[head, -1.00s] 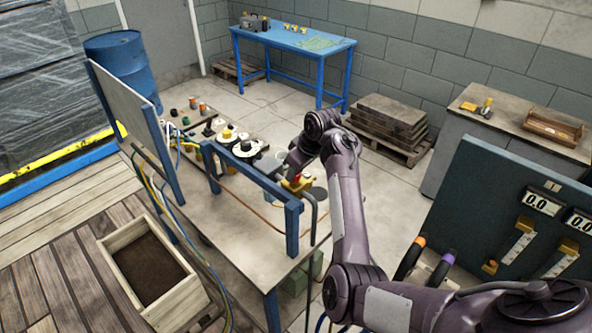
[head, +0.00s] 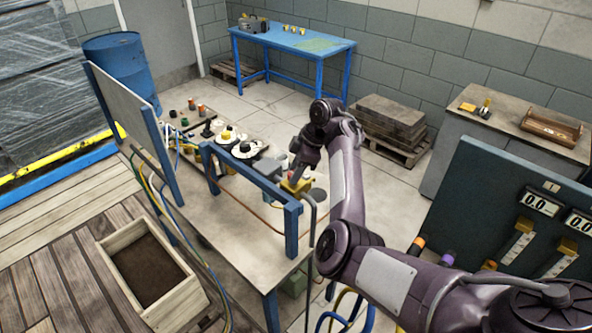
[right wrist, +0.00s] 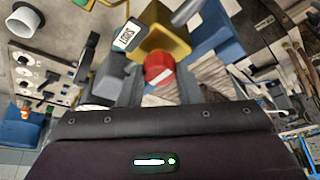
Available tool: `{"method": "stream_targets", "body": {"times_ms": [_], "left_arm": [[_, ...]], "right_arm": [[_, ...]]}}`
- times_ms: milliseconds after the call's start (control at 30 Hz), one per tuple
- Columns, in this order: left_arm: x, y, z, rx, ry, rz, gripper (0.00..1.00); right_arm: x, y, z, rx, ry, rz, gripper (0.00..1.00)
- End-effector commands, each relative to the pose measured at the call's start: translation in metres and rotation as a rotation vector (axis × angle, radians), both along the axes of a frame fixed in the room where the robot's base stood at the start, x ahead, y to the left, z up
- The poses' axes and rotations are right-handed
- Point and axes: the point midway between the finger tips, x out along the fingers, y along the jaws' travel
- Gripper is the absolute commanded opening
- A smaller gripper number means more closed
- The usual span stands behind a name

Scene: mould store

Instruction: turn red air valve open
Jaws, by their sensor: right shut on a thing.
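The red air valve (right wrist: 158,70) shows in the right wrist view as a round red knob with a pale bar on it, in front of a yellow body (right wrist: 160,32). My right gripper (right wrist: 150,88) is shut on the red valve, with its grey fingers on either side. In the head view my right gripper (head: 299,176) reaches down to the yellow body (head: 296,187) at the right end of the bench. The red knob is mostly hidden there. A tag with lettering (right wrist: 127,35) is beside the yellow body. My left gripper is not in view.
A blue frame (head: 250,178) stands along the bench's front edge, close to my right gripper. Black and white dials (head: 242,150) sit farther left. A dark panel with 0.0 displays (head: 541,203) stands at right. A wooden box (head: 150,270) is at lower left.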

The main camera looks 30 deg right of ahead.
Motion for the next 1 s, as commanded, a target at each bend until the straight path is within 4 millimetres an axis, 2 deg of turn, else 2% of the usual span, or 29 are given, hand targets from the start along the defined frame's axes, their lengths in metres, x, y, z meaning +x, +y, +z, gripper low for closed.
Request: {"method": "stream_targets", "body": {"times_ms": [533,567,700,733,1000], "left_arm": [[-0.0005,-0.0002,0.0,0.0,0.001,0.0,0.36],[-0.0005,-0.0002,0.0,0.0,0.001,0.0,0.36],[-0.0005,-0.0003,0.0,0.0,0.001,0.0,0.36],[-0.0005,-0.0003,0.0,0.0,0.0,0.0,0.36],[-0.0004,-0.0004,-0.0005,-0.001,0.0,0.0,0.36]], "right_arm": [[0.0002,-0.0003,0.0001,-0.001,-0.001,0.027,0.08],[0.0002,-0.0003,0.0001,-0.001,-0.001,0.027,0.33],[0.0002,-0.0003,0.0001,0.0,-0.001,0.026,0.51],[0.0002,-0.0003,0.0001,0.0,-0.001,0.026,0.53],[0.0002,-0.0005,0.0007,0.0,0.0,0.025,0.53]]}}
